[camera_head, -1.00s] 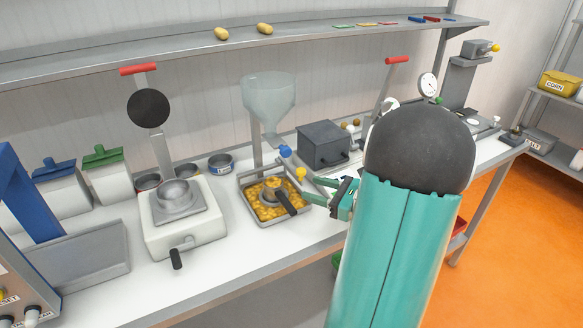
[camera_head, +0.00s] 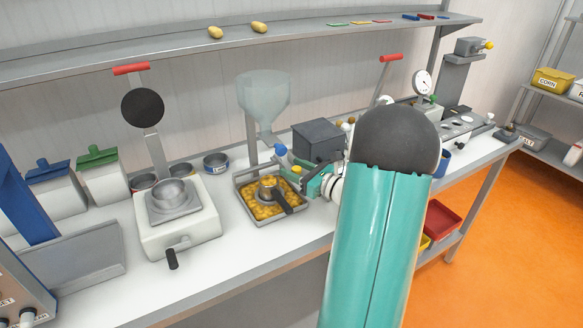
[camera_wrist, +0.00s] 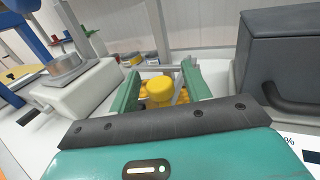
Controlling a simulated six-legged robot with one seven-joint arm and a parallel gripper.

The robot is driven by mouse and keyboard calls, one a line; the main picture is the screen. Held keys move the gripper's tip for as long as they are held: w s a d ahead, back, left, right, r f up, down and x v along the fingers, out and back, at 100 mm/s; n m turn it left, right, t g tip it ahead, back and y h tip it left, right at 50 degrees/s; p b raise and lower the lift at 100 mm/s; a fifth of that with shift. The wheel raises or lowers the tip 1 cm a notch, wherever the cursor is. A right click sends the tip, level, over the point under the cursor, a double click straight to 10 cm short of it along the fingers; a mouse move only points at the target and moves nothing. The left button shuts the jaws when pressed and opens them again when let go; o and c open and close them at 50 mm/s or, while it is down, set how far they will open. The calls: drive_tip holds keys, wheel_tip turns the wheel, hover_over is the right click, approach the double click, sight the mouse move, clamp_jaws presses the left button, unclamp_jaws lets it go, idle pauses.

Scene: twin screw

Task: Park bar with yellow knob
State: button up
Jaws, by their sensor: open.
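The yellow knob (camera_head: 296,169) is at the right edge of the tray of yellow pieces, below the clear funnel. It also shows in the wrist view (camera_wrist: 159,91), between the two green fingers of my gripper (camera_wrist: 162,82). The fingers are open, with a gap visible on the left of the knob; contact on the right is unclear. In the head view my gripper (camera_head: 304,171) is right at the knob. A short grey bar (camera_wrist: 182,93) shows beside the knob; most of it is hidden. A blue knob (camera_head: 281,149) sits just behind.
The tray (camera_head: 278,219) holds yellow pieces and a dark-handled tool. A dark grey box (camera_head: 318,142) stands close on the right, large in the wrist view (camera_wrist: 275,60). A white press (camera_head: 180,235) is on the left. The bench front (camera_head: 240,268) is clear.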

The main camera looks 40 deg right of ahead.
drive_tip(key=shift+w+a, duration=0.15)
drive_tip(key=shift+w, duration=0.65)
clamp_jaws()
